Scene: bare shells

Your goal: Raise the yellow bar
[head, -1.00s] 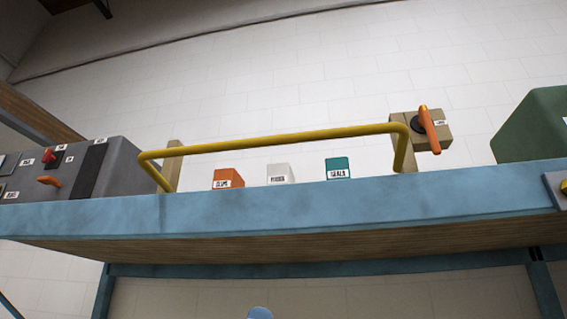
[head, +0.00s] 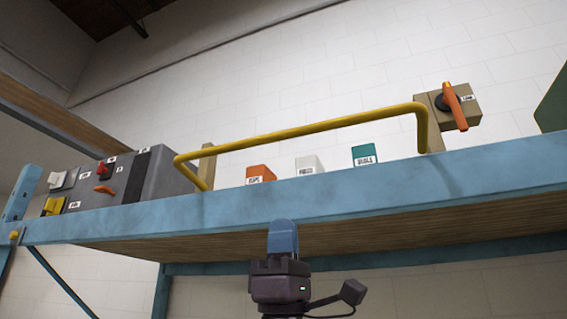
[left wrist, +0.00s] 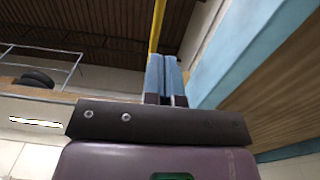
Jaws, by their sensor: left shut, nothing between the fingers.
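The yellow bar (head: 300,130) runs along the front of the blue shelf, bent down at both ends, in its lowered position just above the shelf edge. It also shows in the left wrist view (left wrist: 157,24), beyond the fingertips. My left gripper (head: 283,226) is upright with its blue fingers shut and empty. In the head view it stands below the bar, in front of the shelf's lower edge. In the left wrist view its fingers (left wrist: 166,62) point up toward the bar, and I cannot tell how far apart they are from it. My right gripper is out of view.
The blue shelf (head: 300,202) spans the view. Behind the bar stand orange (head: 259,174), white (head: 309,166) and teal (head: 364,154) boxes. A grey switch panel (head: 130,180) is at the left. A tan box with an orange handle (head: 454,106) is at the right.

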